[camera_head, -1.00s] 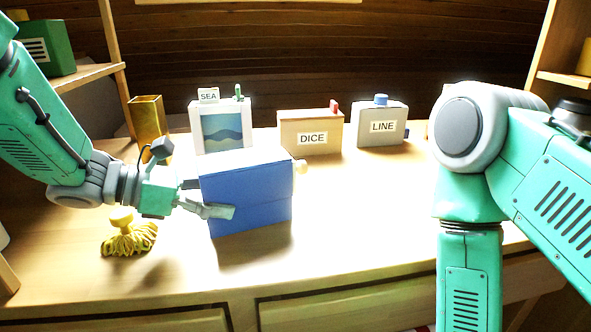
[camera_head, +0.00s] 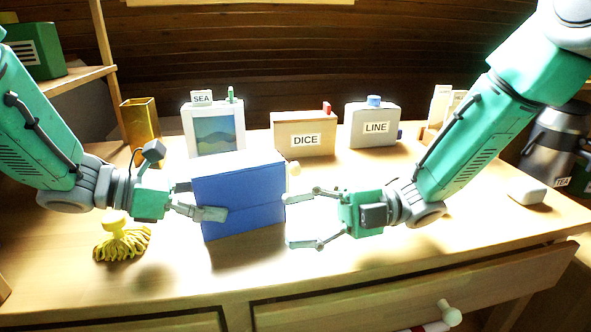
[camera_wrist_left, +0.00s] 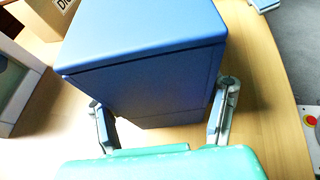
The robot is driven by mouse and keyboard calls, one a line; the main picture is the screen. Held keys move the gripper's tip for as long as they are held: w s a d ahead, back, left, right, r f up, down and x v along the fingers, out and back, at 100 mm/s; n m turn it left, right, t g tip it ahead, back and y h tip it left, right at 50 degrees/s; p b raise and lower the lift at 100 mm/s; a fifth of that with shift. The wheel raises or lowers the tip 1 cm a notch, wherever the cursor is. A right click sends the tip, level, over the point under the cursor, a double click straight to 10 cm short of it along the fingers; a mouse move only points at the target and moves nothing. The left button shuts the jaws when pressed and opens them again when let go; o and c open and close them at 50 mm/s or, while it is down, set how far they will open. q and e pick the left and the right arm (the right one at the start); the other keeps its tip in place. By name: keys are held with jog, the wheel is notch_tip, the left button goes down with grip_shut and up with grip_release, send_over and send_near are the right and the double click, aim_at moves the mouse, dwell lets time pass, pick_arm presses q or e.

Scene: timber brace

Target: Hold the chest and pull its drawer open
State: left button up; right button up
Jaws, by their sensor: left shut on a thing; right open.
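The blue chest (camera_head: 240,195) stands on the table, left of centre. A cream knob (camera_head: 295,168) shows at its right end. My left gripper (camera_head: 200,200) is shut on the chest from the left, one finger along its near face; the other finger is mostly hidden behind it. The left wrist view shows its fingers (camera_wrist_left: 164,118) on both sides of the chest (camera_wrist_left: 140,50). My right gripper (camera_head: 291,220) is open and empty at the chest's right end. Its upper fingertip is just below the knob; I cannot tell whether it touches the chest.
A yellow tasselled thing (camera_head: 122,240) lies near my left gripper. A TEA flask (camera_head: 552,145) stands at the right. The table's front right drawer (camera_head: 420,290) protrudes.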

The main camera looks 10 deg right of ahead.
aim_at(299, 169)
jog(key=w+d+r+m+t+h, duration=0.3)
jog(key=w+d+m+t, duration=0.15)
jog(key=w+d, duration=0.85)
jog(key=shift+g, duration=0.35)
jog(key=x, duration=1.1)
jog(key=shift+s, duration=0.1)
jog(key=shift+c, duration=0.5)
